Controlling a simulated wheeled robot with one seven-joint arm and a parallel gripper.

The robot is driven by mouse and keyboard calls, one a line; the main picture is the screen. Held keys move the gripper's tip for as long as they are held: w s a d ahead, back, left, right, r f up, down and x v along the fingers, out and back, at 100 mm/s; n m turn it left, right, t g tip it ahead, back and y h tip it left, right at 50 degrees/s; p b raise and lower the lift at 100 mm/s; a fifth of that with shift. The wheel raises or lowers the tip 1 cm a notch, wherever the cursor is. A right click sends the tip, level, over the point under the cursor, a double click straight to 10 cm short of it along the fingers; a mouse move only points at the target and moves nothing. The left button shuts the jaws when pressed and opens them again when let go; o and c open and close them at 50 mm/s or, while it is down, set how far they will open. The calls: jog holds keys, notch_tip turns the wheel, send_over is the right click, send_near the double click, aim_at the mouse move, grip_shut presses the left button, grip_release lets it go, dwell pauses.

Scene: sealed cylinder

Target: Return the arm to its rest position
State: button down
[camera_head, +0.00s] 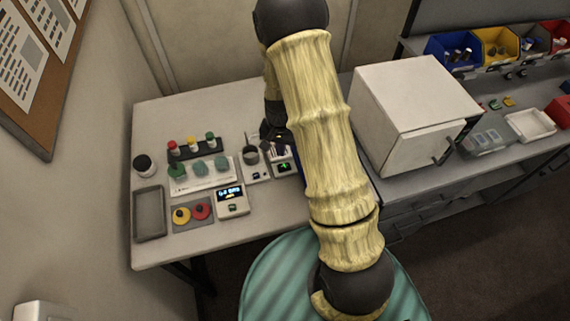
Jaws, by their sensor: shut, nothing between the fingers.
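My arm rises from the bottom of the view and crosses the middle, over the right part of the bench (240,228). My gripper (275,138) shows as a small dark shape behind the arm, above the back of the small instruments on the bench. It is shut and appears empty. The arm's far links and part of the gripper are hidden behind its pale thick segment. I cannot tell its exact height above the instruments.
A white cabinet (397,112) stands close on the arm's right. The bench holds a grey tray (149,213), a rack of capped vials (192,150), a display device (231,201) and a dark-topped jar (143,164). Coloured bins (501,48) stand at the far right. A wall closes the left.

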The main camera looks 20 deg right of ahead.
dwell(0.3)
jog(key=s+r+n+t+b, duration=0.2)
jog(key=s+r+n, duration=0.4)
jog(key=s+r, duration=0.8)
jog(key=shift+s+d+r+t+b, duration=0.2)
jog(key=shift+r+t+b, duration=0.15)
jog(key=shift+r, duration=0.2)
jog(key=w+f+m+g, duration=0.1)
jog(key=w+m, duration=0.3)
jog(key=m, duration=0.8)
jog(key=w+d+f+m+y, duration=0.1)
jog(key=w+f+m, duration=0.3)
jog(key=m, duration=0.8)
jog(key=w+f+m+g, duration=0.1)
jog(key=w+f+m, duration=0.2)
jog(key=m, duration=0.9)
jog(key=w+p, duration=0.1)
jog(key=w, duration=0.2)
jog(key=shift+d+g+y, duration=0.3)
jog(key=shift+g+y, duration=0.05)
jog(key=shift+y, duration=0.05)
